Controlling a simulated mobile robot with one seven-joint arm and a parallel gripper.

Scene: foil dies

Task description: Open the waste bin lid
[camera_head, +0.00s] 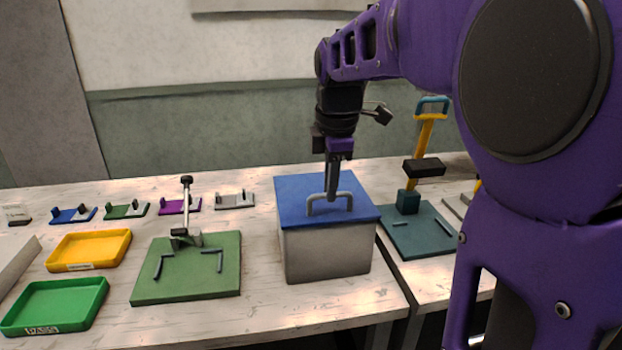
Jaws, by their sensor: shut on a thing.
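The waste bin (328,252) is a grey box on the table, right of the middle. Its blue lid (296,188) lies flat on top and looks closed. A grey arched handle (312,204) stands on the lid near its front. My gripper (331,196) points straight down from above, with its fingers at the top bar of the handle. The fingers are shut on the handle. The fingertips are small in this view and partly overlap the handle.
A green board (190,280) with a clamp post stands left of the bin. A teal press base (425,240) with a yellow column stands close on the right. Yellow (90,250) and green (55,305) trays lie at left. My arm covers the right side.

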